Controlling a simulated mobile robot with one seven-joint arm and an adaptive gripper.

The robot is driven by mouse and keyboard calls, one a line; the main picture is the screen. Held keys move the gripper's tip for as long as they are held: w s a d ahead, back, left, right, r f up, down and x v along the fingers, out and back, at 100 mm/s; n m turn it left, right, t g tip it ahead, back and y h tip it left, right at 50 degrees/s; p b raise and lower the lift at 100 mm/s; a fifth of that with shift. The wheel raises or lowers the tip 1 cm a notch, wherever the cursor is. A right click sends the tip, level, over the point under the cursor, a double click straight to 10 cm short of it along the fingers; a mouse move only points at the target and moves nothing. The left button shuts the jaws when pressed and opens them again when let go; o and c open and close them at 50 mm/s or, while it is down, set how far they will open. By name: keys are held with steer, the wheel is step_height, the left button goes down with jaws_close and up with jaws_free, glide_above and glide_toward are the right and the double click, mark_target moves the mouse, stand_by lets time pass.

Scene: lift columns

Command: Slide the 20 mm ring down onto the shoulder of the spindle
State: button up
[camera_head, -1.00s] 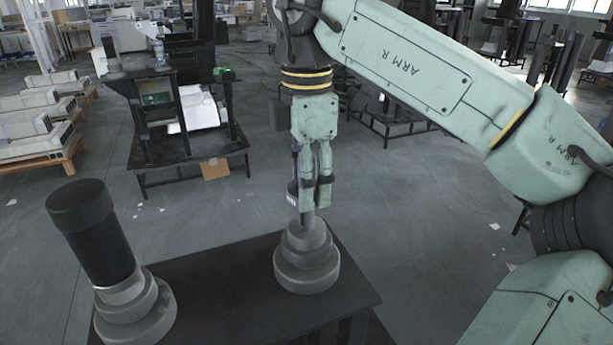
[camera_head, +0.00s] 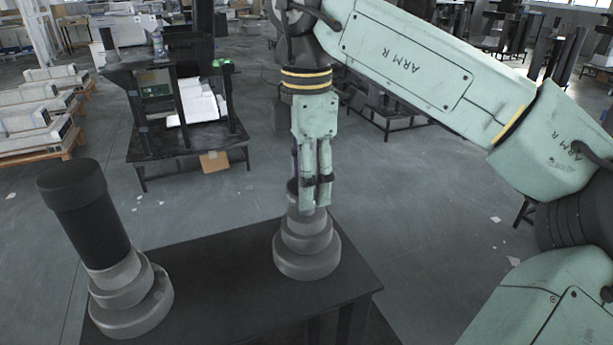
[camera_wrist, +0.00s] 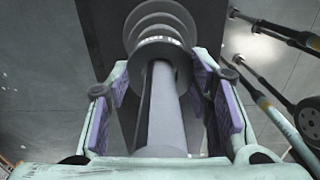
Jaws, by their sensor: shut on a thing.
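The spindle (camera_head: 306,262) stands upright on the dark table, a grey stepped base with a narrower shaft. My gripper (camera_head: 315,207) points straight down over it, with its fingertips close above the upper step. In the wrist view the purple finger pads are on either side of the grey ring (camera_wrist: 138,57), which sits between them. The ring appears to be around the spindle shaft (camera_wrist: 166,115), which runs through it toward the camera. The spindle's wider steps (camera_wrist: 160,18) lie just beyond the ring. The fingers partly hide the ring in the head view, and its exact gap to the shoulder cannot be told.
A second stepped grey base with a thick black-capped column (camera_head: 95,230) stands at the left end of the dark table (camera_head: 225,275). Bare tabletop lies between the two. A black workbench (camera_head: 185,140) is farther back on the floor.

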steer(key=o, duration=1.4)
